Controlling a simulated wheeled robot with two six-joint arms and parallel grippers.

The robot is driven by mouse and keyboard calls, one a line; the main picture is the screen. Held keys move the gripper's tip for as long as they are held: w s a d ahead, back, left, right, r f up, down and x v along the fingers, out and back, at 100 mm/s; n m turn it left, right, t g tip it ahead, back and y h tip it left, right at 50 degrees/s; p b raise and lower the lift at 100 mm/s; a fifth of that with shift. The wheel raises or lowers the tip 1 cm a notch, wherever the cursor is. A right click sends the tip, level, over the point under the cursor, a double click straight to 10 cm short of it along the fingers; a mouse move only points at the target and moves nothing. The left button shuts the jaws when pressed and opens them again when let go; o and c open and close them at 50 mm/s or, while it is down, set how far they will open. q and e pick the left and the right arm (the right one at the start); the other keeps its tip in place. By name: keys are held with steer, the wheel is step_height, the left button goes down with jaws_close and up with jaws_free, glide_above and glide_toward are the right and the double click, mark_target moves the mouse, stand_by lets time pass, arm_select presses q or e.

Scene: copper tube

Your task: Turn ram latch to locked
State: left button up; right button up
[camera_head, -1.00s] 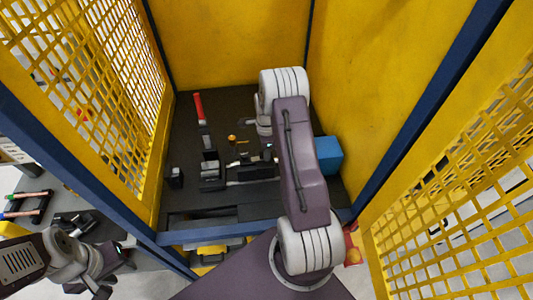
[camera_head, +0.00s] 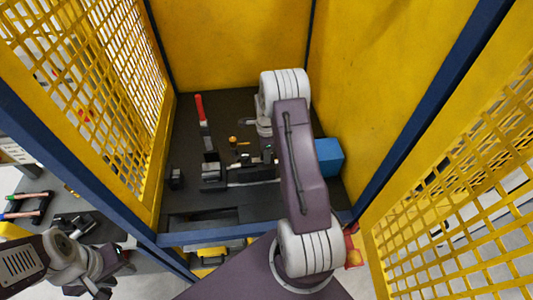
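A bench machine (camera_head: 245,173) with dark blocks and a pale bar lies on the dark deck inside the yellow enclosure. A lever with a red handle (camera_head: 200,107) stands at its back left. A small orange-yellow knob (camera_head: 233,139) sits behind the bar. I cannot tell which part is the ram latch or how it is turned. My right arm reaches over the machine's right side; part of my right gripper (camera_head: 247,122) shows beside the wrist, close behind the knob, its fingers unclear. My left gripper (camera_head: 112,279) is outside the enclosure at bottom left, far from the machine.
Yellow walls and mesh panels with blue posts (camera_head: 77,170) enclose the deck. A blue box (camera_head: 328,156) stands right of my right arm. A small dark block (camera_head: 176,178) sits at the deck's left.

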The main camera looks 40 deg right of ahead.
steer(key=shift+r+b, duration=0.25)
steer(key=shift+b, duration=0.05)
step_height(320, 180, up, 8)
steer(key=shift+a+b, duration=0.1)
steer(key=shift+b, duration=1.1)
steer(key=shift+r, duration=0.25)
